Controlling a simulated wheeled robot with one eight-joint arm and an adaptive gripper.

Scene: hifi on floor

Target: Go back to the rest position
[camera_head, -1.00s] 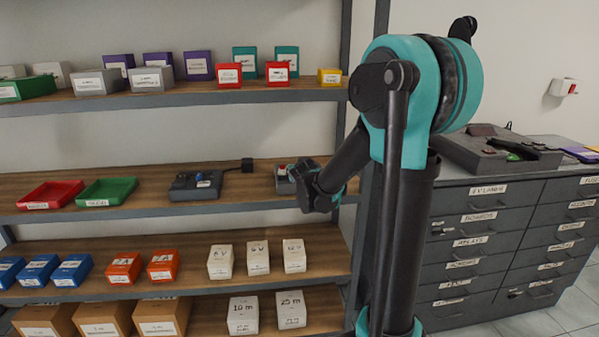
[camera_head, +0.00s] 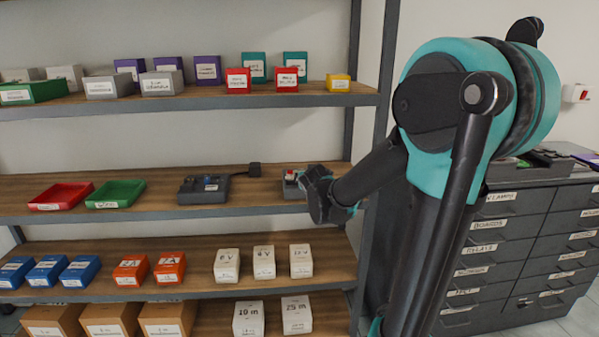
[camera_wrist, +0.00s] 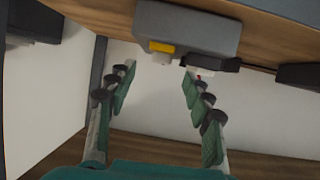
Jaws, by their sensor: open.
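My gripper (camera_wrist: 157,88) is open and empty in the wrist view, its two teal and black fingers spread apart. A grey box with a yellow mark (camera_wrist: 188,28) lies just beyond the fingertips there, apart from them. In the head view my arm reaches from the right to the middle shelf. The fingers are hard to make out there. A small grey device with a red button (camera_head: 291,183) stands on that shelf just beside my wrist, partly hidden by it.
The shelf rack (camera_head: 150,207) holds a red tray (camera_head: 62,196), a green tray (camera_head: 116,193) and a dark device (camera_head: 204,188) on its middle board. Boxes fill the boards above and below. A rack post (camera_head: 368,200) stands close to my arm. A drawer cabinet (camera_head: 520,240) is at the right.

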